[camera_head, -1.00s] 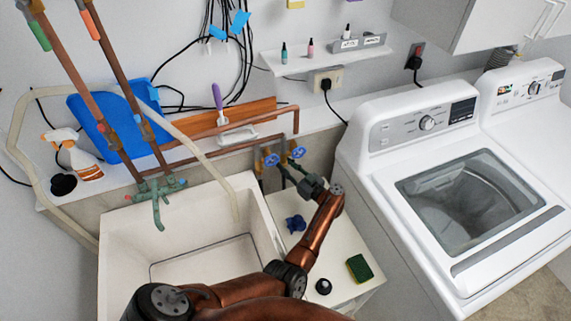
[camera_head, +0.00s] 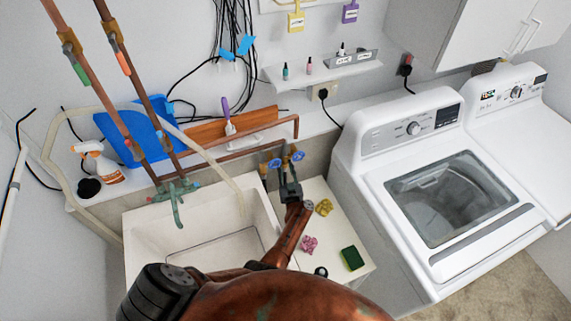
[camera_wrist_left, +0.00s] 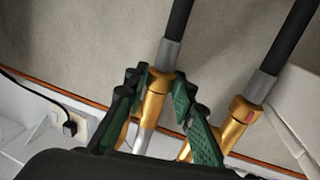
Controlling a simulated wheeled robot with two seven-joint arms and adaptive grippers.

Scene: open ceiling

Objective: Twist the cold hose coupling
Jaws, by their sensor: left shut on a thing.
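Two brass hose couplings show in the left wrist view, each on a dark hose with a grey sleeve. The nearer coupling (camera_wrist_left: 154,103) has no colour mark that I can see, and I take it as the cold one. The other coupling (camera_wrist_left: 240,112), to its right, bears a red mark. My left gripper (camera_wrist_left: 157,82) has its green-padded fingers on both sides of the unmarked coupling and is shut on it. In the head view my left gripper (camera_head: 289,182) is just below the two blue-handled valves (camera_head: 274,163), hiding the couplings. My right gripper is not in view.
A white sink basin (camera_head: 140,235) is left of my arm. On the counter (camera_head: 335,230) lie a yellow lump (camera_head: 323,207), a pink lump (camera_head: 309,245) and a green sponge (camera_head: 352,258). A washing machine (camera_head: 400,170) stands to the right. Copper pipes (camera_head: 120,80) rise at the left.

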